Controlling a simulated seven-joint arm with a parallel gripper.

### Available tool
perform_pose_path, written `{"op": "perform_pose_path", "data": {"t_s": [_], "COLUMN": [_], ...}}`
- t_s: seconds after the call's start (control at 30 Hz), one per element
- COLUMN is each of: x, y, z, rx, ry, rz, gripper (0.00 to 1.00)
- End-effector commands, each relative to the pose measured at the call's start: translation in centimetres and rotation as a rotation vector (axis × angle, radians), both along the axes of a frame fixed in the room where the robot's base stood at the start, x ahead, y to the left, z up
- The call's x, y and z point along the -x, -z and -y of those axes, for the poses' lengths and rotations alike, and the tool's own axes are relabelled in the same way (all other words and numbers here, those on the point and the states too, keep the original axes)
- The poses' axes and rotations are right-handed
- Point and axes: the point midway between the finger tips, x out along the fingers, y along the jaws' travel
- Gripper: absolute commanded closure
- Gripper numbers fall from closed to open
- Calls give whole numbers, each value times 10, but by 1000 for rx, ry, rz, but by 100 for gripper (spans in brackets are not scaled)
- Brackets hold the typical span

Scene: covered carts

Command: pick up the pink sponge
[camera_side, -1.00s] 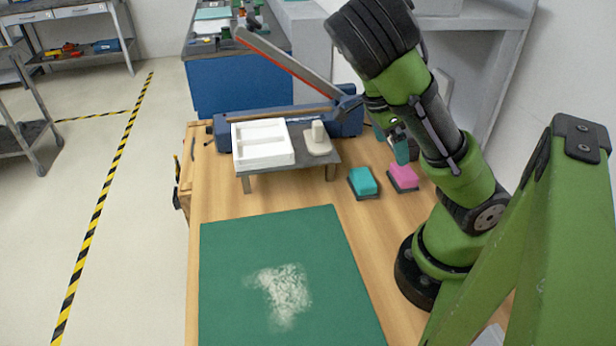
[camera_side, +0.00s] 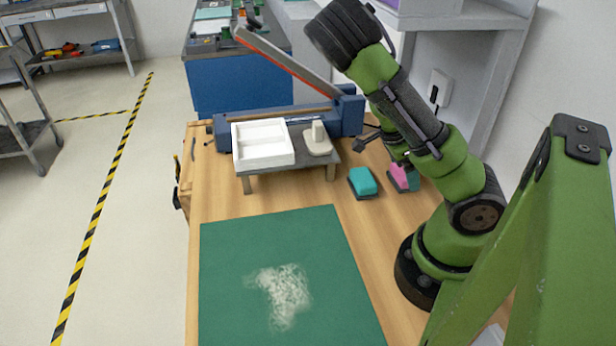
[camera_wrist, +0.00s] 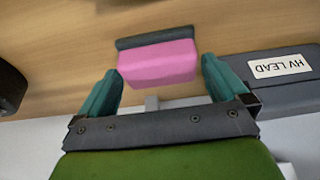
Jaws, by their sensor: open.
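The pink sponge (camera_side: 398,174) sits on the wooden table, right of a teal sponge (camera_side: 363,180). In the side view it is partly hidden by my gripper (camera_side: 412,173). In the wrist view the pink sponge (camera_wrist: 157,65) has a dark grey strip along its far side. My gripper (camera_wrist: 160,66) is open, with a teal finger on either side of the sponge's near part. Narrow gaps show between the fingers and the sponge. I cannot tell exactly how deep the fingers reach.
A dark box labelled "HV LEAD" (camera_wrist: 270,75) lies close to the right finger in the wrist view. A low grey stand (camera_side: 290,162) holds a white tray (camera_side: 262,144). A green mat (camera_side: 230,250) with a pale powdery patch covers the front table.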

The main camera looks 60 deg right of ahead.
Motion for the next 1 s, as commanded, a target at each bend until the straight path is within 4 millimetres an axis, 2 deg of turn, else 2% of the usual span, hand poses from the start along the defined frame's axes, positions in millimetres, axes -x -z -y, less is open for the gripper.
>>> {"op": "perform_pose_path", "data": {"t_s": [0.13,0.37,0.4,0.67,1.0], "x": [4,3,3,3,3], "y": [10,12,12,12,7], "z": [3,3,3,3,4], "rx": [0,0,0,0,2], "ry": [1,-1,-1,-1,-2], "rz": [-1,0,0,0,2], "gripper": [0,0,2,41,41]}}
